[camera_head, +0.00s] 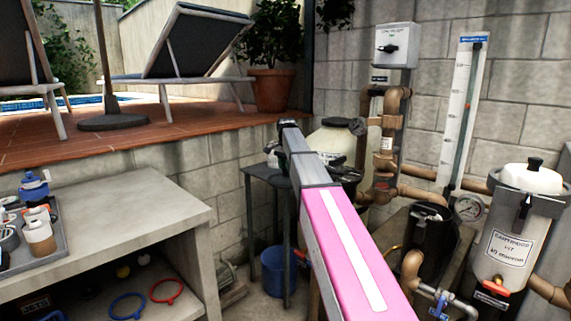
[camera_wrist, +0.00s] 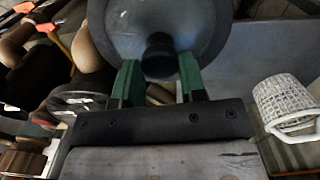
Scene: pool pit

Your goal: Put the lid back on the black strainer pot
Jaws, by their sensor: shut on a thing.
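In the wrist view my gripper (camera_wrist: 158,75) has its two green fingers on either side of the black knob of a round, greyish, see-through lid (camera_wrist: 158,20). The fingers are shut on this knob, and the far part of the lid is cut off by the frame's top edge. In the head view my pink arm reaches up to the left, toward the small dark table, and hides most of the gripper and lid. The black strainer pot (camera_head: 430,236) stands low among the pipes, right of the arm. Its top is partly pale, and its inside is hard to make out.
A white mesh basket with a handle (camera_wrist: 287,102) is right of my gripper in the wrist view. Brown pipes, a gauge (camera_head: 467,207) and a cartridge filter (camera_head: 515,230) crowd the pot. A blue bucket (camera_head: 279,270) is under the dark table (camera_head: 262,172). A concrete bench (camera_head: 130,205) stands left.

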